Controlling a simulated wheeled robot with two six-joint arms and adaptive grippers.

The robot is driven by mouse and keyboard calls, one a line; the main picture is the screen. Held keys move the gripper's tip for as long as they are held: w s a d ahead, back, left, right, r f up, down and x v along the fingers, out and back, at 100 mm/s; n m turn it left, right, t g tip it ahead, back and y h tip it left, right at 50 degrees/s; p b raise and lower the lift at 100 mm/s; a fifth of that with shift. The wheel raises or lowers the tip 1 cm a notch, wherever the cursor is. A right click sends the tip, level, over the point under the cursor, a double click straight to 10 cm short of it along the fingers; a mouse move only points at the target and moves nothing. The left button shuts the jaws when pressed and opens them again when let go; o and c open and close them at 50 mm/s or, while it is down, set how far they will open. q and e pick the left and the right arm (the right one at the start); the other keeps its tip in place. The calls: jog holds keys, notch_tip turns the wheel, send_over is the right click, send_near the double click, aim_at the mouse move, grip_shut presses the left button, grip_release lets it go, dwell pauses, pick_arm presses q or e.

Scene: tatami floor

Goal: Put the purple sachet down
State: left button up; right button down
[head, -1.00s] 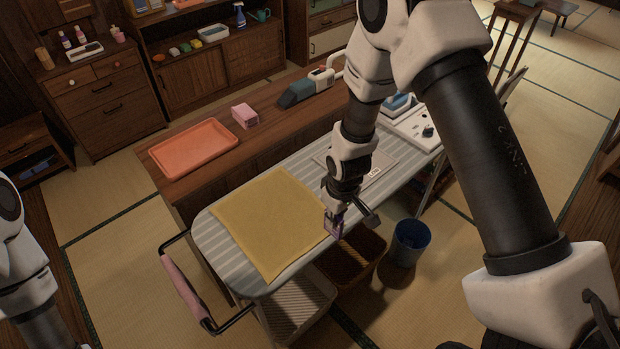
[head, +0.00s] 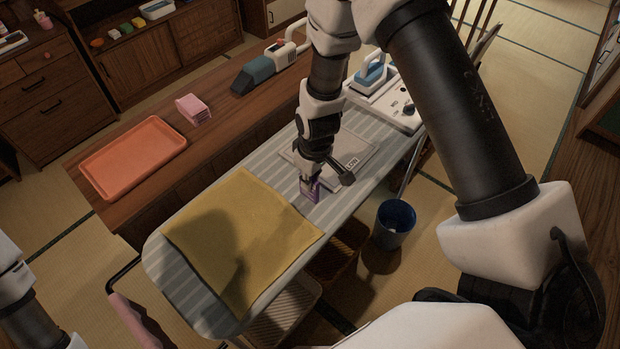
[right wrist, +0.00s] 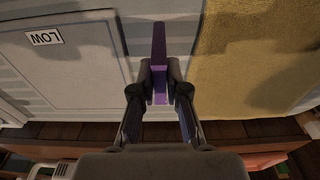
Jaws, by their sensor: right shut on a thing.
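The purple sachet (head: 311,190) is held in my right gripper (head: 309,177), over the striped ironing board (head: 160,262). In the right wrist view the sachet (right wrist: 159,60) stands on edge between the two closed fingertips (right wrist: 159,72). It is over the strip of board between the grey panel marked LOW (right wrist: 60,70) and the yellow cloth (right wrist: 250,60). I cannot tell whether its lower edge touches the board. The yellow cloth (head: 240,240) lies flat at the left. Of my left arm only a part shows at the lower left edge; its gripper is out of view.
Behind the board a wooden counter holds an orange tray (head: 133,157), a pink box (head: 194,108) and a grey-white handheld appliance (head: 262,68). An iron (head: 371,72) rests at the board's far end. A blue bin (head: 394,224) and a brown basket (head: 338,255) stand on the floor in front.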

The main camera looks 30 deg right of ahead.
jog(key=shift+w, duration=0.25)
jog(key=shift+f, duration=0.2)
jog(key=c, duration=1.2)
grip_release()
jog(key=shift+s+r, duration=0.1)
